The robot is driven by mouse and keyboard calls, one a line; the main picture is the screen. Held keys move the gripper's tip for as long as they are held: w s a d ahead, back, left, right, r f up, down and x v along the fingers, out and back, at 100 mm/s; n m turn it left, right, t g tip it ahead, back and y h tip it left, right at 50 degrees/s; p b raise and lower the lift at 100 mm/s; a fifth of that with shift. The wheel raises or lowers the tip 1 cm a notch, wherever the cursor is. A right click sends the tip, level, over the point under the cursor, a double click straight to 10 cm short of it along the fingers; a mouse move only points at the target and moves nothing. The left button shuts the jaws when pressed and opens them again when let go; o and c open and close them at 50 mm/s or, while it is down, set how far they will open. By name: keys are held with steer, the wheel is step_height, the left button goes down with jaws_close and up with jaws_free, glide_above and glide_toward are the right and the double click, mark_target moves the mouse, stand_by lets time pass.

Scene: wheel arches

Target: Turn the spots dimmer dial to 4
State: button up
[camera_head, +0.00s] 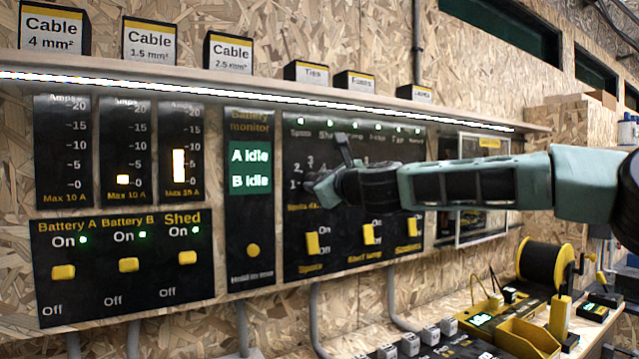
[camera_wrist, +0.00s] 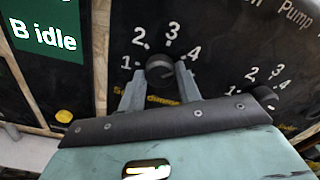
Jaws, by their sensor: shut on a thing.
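The spots dimmer dial (camera_wrist: 160,67) is a round dark knob on the black panel, with white numbers 1 to 4 arced around its upper side. A partly covered yellow label lies below it. My gripper (camera_wrist: 160,84) is shut on the dial, one finger at each side, in the wrist view. I cannot make out a pointer mark, so the dial's setting is unclear. In the head view my gripper (camera_head: 322,191) is at the panel and hides the dial; only the numbers 1, 2 and 3 show beside it.
A second dial (camera_wrist: 264,94) with its own numbers sits close to the right. Yellow switches (camera_head: 312,243) lie below on the same panel. The battery monitor (camera_head: 250,180) is to the left. A lit shelf (camera_head: 280,92) with labelled boxes runs above.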

steer(key=shift+f, duration=0.1)
steer(key=o, duration=1)
steer(key=b+v, duration=0.3)
steer(key=v, duration=1.4)
steer(key=shift+d, duration=0.2)
steer(key=shift+s, duration=0.2)
